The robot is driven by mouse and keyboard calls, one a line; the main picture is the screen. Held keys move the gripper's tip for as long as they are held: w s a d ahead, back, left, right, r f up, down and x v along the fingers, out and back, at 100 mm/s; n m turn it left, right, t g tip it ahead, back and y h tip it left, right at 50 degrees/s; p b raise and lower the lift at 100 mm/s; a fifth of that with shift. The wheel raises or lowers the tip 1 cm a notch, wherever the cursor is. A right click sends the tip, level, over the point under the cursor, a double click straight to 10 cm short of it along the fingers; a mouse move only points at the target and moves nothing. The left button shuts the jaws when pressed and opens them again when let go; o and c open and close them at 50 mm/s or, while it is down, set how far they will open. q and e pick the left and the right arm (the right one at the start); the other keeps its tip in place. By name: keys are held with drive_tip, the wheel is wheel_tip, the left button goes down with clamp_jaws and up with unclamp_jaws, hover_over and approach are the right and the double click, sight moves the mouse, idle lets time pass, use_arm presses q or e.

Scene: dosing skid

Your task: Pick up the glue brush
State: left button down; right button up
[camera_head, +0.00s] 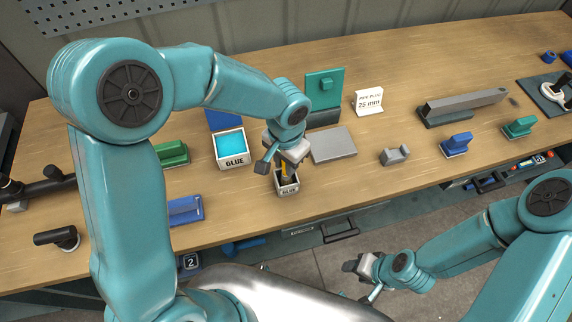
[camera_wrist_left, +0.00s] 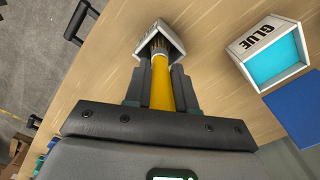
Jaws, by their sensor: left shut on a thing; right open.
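The glue brush has a yellow handle (camera_wrist_left: 161,85) and shows in the left wrist view between the two dark fingers of my left gripper (camera_wrist_left: 162,88), which is shut on it. Its bristle end points into a small white holder (camera_wrist_left: 170,38). In the head view the brush (camera_head: 285,168) shows as a bit of yellow under my left gripper (camera_head: 280,160), in the small holder (camera_head: 287,187) near the bench's front edge. Whether the tip touches the holder's bottom is hidden. My right gripper (camera_head: 362,268) is open and empty, low in front of the bench.
A GLUE tub (camera_head: 231,149) with blue contents stands left of the holder; it also shows in the left wrist view (camera_wrist_left: 262,48). A grey block (camera_head: 333,145) lies to the right.

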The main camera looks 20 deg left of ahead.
use_arm(q)
wheel_tip(320, 180, up, 19)
drive_tip(key=shift+r, duration=0.2)
use_arm(e)
drive_tip(key=shift+f, duration=0.1)
drive_tip(key=shift+s, duration=0.1)
